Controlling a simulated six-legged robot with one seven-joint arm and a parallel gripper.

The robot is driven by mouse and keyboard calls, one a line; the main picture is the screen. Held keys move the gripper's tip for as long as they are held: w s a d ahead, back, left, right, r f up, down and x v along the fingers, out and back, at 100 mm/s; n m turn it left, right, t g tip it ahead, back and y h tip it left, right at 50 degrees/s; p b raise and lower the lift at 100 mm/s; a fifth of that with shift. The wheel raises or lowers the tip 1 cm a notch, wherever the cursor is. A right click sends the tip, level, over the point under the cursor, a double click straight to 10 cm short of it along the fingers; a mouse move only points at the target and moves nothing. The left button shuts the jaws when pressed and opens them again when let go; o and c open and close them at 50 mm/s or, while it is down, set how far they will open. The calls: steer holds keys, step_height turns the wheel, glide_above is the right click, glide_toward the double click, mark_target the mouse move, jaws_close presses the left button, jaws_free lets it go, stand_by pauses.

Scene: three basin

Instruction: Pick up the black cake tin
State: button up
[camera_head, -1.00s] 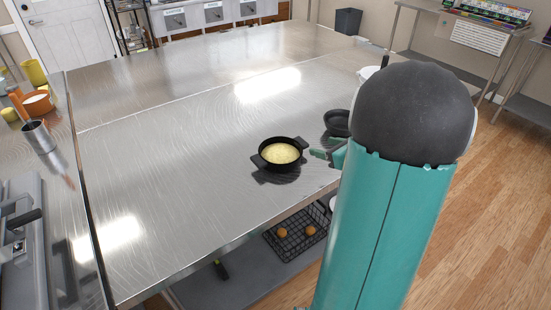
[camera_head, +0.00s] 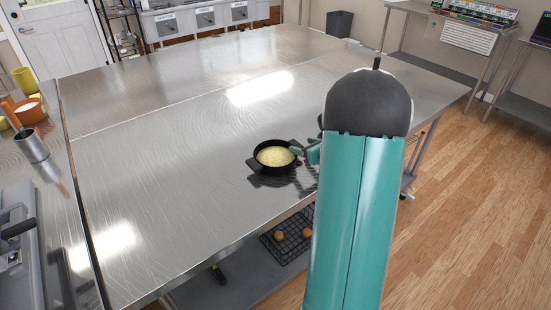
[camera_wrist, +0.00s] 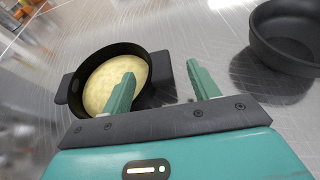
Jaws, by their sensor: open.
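A round black tin (camera_head: 271,171) with two side handles and a pale yellow filling stands upright on the steel table (camera_head: 150,190). It also shows in the wrist view (camera_wrist: 112,52). My gripper (camera_head: 302,150) is at its right side. In the wrist view my gripper (camera_wrist: 161,68) is open; the left finger overlaps the filling and the right finger is outside the tin. The tin's right handle (camera_wrist: 163,67) shows between the fingers. I cannot tell whether they touch the tin. A second round black dish (camera_wrist: 285,35) is to the right; in the head view my arm hides it.
A wire basket (camera_head: 290,236) with orange round items sits on the shelf below the table edge. A metal cup (camera_head: 32,146) and an orange pot (camera_head: 28,111) stand on the left counter. The table left of and behind the tin is clear.

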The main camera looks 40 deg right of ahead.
mark_target(298, 142)
steer(key=x, duration=0.3)
steer(key=shift+w+a+f, duration=0.2)
steer(key=shift+f, duration=0.05)
steer(key=c, duration=1.2)
steer(key=shift+o, duration=0.2)
steer(key=shift+r, duration=0.25)
steer(key=shift+r, duration=0.4)
jaws_close()
step_height(298, 142, up, 2)
steer(key=shift+s+r, duration=0.1)
steer(key=shift+s, duration=0.05)
steer(key=w+d+r+v, duration=0.1)
steer(key=r+v, duration=0.2)
steer(key=v, duration=1.3)
steer(key=shift+d+r, duration=0.15)
steer(key=shift+r, duration=0.15)
steer(key=shift+w, duration=0.1)
